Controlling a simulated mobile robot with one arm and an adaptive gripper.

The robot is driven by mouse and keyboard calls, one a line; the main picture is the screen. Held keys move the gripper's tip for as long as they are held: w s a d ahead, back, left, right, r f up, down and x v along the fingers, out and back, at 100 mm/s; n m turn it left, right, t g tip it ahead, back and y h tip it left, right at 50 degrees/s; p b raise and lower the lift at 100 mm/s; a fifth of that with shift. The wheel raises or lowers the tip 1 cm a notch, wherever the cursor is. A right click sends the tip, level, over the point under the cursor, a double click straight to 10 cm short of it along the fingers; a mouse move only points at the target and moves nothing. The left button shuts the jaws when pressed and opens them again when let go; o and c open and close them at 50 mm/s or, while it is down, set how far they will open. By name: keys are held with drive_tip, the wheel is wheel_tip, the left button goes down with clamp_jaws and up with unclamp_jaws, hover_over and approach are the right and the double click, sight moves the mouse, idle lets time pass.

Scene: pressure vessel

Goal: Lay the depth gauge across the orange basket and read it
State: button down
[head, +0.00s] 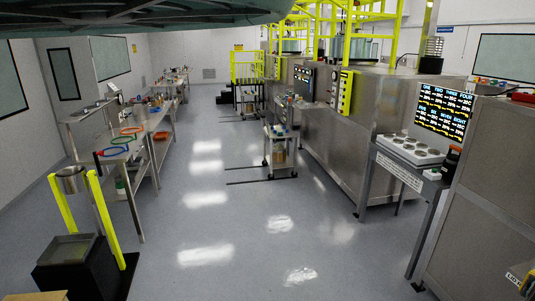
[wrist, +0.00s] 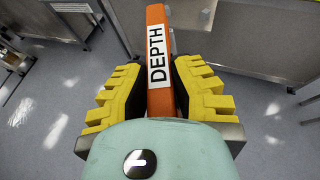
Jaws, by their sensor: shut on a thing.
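The depth gauge (wrist: 156,18) is an orange bar with a white label reading DEPTH. It shows in the wrist view, running up and away from my gripper (wrist: 160,84). My gripper's yellow toothed fingers are shut on the gauge from both sides. The gauge is held up above the grey floor, and its far end runs out at the top of the wrist view. I cannot make out the orange basket for certain; a small orange item (head: 162,135) shows by the left bench in the head view.
A steel bench (head: 130,150) with coloured tools lines the left side. A black stand with yellow posts (head: 112,225) is at the front left. A small cart (head: 281,158) stands mid-aisle. Large steel vessels (head: 345,135) and a control table (head: 410,150) line the right.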

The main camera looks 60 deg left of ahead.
wheel_tip(320, 180, up, 14)
drive_tip(key=p, duration=1.1)
drive_tip(key=shift+p, duration=0.4)
drive_tip(key=shift+f, duration=0.2)
